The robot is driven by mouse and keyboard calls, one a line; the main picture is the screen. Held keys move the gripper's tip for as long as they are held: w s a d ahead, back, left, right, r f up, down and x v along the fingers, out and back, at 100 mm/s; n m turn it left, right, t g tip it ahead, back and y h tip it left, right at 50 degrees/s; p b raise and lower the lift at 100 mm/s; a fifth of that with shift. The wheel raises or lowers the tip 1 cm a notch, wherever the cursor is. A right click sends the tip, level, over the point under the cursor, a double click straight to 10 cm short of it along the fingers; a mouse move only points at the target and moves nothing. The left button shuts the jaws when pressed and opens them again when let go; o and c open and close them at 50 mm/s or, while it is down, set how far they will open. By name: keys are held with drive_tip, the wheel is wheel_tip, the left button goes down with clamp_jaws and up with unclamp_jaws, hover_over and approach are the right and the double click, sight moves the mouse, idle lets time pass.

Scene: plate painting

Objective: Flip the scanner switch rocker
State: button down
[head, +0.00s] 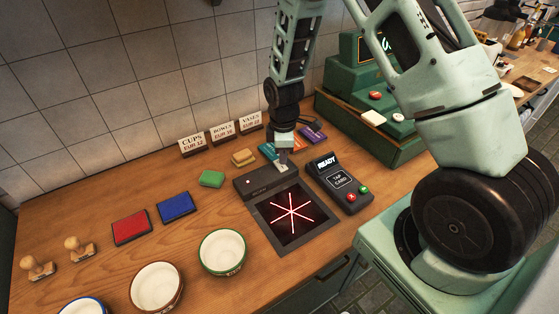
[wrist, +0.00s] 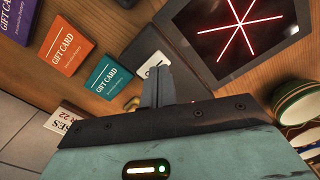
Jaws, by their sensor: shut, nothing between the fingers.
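The scanner is a dark box (head: 256,187) with a flat black glass plate (head: 275,222) in front, crossed by a lit red star of lines. The glass and red star also show at the top right of the wrist view (wrist: 222,38). My gripper (head: 283,164) points down at the right end of the scanner box, shut and empty. In the wrist view its closed fingertips (wrist: 160,70) are over a small pale plate (wrist: 150,50) beside the glass. This looks like the switch plate; the fingers partly hide it. I cannot tell the rocker's tilt or whether the fingertips touch it.
A card reader (head: 338,181) stands close right of the scanner. Gift cards (wrist: 110,76) lie behind the gripper. Bowls (head: 222,252) stand at the front. A green cash register (head: 372,115) stands at the back right.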

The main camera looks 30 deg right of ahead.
sight(283, 168)
wheel_tip(283, 168, up, 5)
drive_tip(key=p, duration=0.3)
drive_tip(key=shift+f, duration=0.1)
idle(0.5)
drive_tip(key=s+a+r+m+y+b, duration=0.1)
drive_tip(key=s+a+r+b, duration=0.25)
drive_tip(key=a, duration=0.35)
drive_tip(key=s+a+r+m+b, duration=0.1)
drive_tip(key=s+a+r+b, duration=0.15)
drive_tip(key=s+a, duration=0.35)
drive_tip(key=s+a+r+m+b, duration=0.1)
drive_tip(key=s+a+r+b, duration=0.1)
drive_tip(key=s, duration=0.6)
drive_tip(key=s+a+r+m+b, duration=0.1)
drive_tip(key=s+a, duration=0.3)
drive_tip(key=s, duration=0.4)
drive_tip(key=shift+s+a+r+b, duration=0.2)
drive_tip(key=shift+r+b, duration=0.15)
drive_tip(key=shift+b, duration=0.4)
